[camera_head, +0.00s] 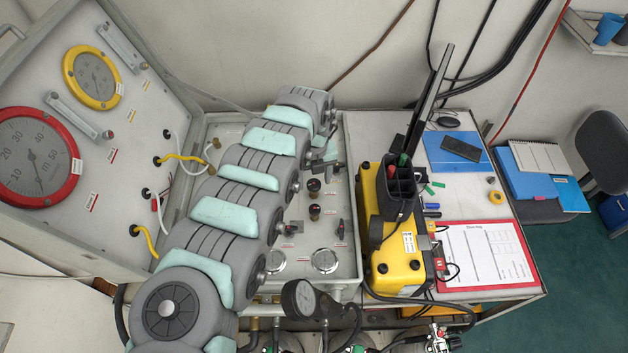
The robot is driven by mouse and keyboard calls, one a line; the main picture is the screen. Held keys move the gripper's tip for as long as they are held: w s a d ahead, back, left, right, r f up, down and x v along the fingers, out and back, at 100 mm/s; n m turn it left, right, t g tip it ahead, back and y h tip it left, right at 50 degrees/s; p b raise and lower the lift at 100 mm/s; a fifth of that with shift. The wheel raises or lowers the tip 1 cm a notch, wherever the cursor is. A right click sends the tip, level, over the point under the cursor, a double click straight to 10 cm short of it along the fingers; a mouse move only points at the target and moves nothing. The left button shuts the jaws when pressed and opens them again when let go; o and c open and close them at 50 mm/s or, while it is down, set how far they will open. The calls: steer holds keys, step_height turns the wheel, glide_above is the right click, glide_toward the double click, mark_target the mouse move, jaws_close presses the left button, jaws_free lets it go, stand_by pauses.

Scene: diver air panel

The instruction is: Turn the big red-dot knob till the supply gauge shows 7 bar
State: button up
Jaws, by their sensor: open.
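My arm crosses the flat grey control panel (352,262) from the lower left to its far end. My gripper (325,168) shows small and partly hidden past the wrist, above the panel's far right part. It is open, with nothing visible in it. A dark knob (314,186) stands just below it in the picture, and a second dark knob (315,212) stands nearer. My arm hides much of the panel's left side.
A raised panel at left carries a red-rimmed gauge (37,158) and a yellow-rimmed gauge (93,77), with hoses. A yellow case (395,255) with a black holder stands close on the right. A clipboard (484,255) lies beyond.

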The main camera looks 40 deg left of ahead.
mark_target(314, 183)
step_height(314, 183, up, 10)
steer(key=b, duration=0.1)
steer(key=shift+f, duration=0.1)
stand_by(1.0)
